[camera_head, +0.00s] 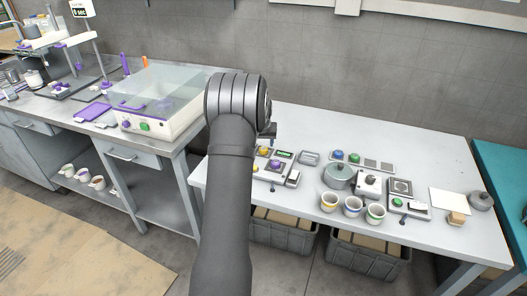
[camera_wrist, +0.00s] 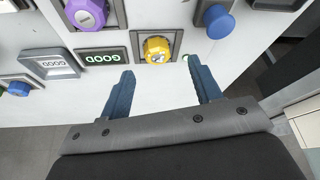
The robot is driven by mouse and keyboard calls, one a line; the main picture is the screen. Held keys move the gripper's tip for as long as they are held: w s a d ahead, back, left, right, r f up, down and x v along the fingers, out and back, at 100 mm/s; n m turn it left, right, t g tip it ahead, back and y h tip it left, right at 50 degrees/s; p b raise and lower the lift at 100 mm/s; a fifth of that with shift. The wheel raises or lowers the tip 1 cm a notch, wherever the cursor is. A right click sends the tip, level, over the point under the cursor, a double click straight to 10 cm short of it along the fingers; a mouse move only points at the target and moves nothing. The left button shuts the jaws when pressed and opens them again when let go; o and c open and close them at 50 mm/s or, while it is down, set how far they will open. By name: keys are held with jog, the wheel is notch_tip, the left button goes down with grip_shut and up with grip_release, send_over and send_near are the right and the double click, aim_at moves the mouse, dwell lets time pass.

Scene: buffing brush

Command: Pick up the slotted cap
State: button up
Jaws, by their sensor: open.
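A yellow cap (camera_wrist: 157,50) with small marks on its face sits on the light panel in the wrist view. It may be the slotted cap, but I cannot make out a slot for certain. My gripper (camera_wrist: 164,75) is open and empty, with its two blue fingers apart. The yellow cap shows between and beyond the fingertips, and no contact is visible. A purple cap (camera_wrist: 86,13) sits on the panel to its upper left. In the head view, my arm partly covers the panel, where a purple cap (camera_head: 275,164) shows.
In the wrist view, a GOOD display (camera_wrist: 103,55) is beside the yellow cap, and a blue knob (camera_wrist: 220,20) stands to the right. In the head view, a grey pot (camera_head: 338,176) and several cups (camera_head: 352,204) stand on the white table (camera_head: 420,150). Its back right is clear.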

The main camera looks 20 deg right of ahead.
jog(key=x, duration=0.4)
jog(key=shift+s+d+f, duration=0.1)
jog(key=shift+d+f, duration=0.1)
jog(key=shift+f, duration=0.15)
jog(key=c, duration=1.1)
jog(key=shift+o, duration=0.2)
jog(key=shift+r, duration=0.1)
